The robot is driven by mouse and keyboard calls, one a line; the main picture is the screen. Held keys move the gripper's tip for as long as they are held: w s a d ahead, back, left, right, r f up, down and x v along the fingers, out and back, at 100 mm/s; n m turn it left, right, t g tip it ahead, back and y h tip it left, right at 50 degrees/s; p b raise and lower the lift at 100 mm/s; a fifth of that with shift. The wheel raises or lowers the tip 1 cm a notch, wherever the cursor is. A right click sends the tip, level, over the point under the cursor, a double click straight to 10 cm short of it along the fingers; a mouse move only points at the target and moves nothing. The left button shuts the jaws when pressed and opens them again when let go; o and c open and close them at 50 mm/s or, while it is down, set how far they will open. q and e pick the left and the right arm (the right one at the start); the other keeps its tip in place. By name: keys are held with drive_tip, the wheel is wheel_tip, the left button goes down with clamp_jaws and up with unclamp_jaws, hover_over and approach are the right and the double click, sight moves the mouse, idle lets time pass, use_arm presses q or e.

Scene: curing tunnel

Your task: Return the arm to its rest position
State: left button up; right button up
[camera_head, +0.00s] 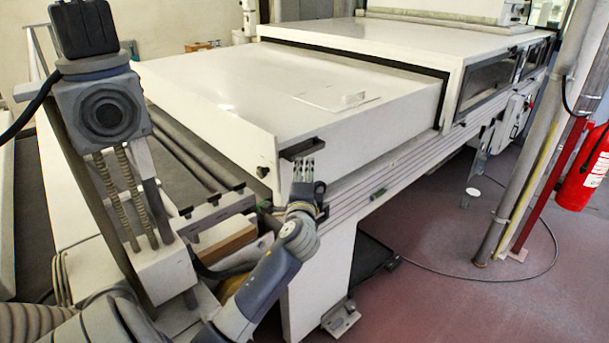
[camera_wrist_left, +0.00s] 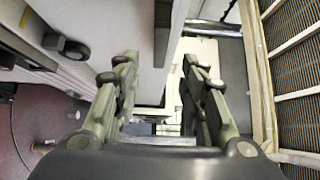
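My left arm comes in from the bottom left in the head view. Its gripper (camera_head: 304,168) is beside the front corner of the white tunnel machine (camera_head: 225,95), with its fingers just below a dark bracket (camera_head: 302,149). I cannot tell whether they touch it. In the left wrist view the two fingers (camera_wrist_left: 158,68) stand well apart, with nothing held between them. White machine surfaces show beyond them. My right gripper is in neither view.
A unit with a black head, a round dark dial and springs (camera_head: 105,112) stands at the left, near my arm. Rollers (camera_head: 185,145) lie behind it. Poles and a red fire extinguisher (camera_head: 590,170) are at the right. The reddish floor (camera_head: 450,285) has free room; a cable crosses it.

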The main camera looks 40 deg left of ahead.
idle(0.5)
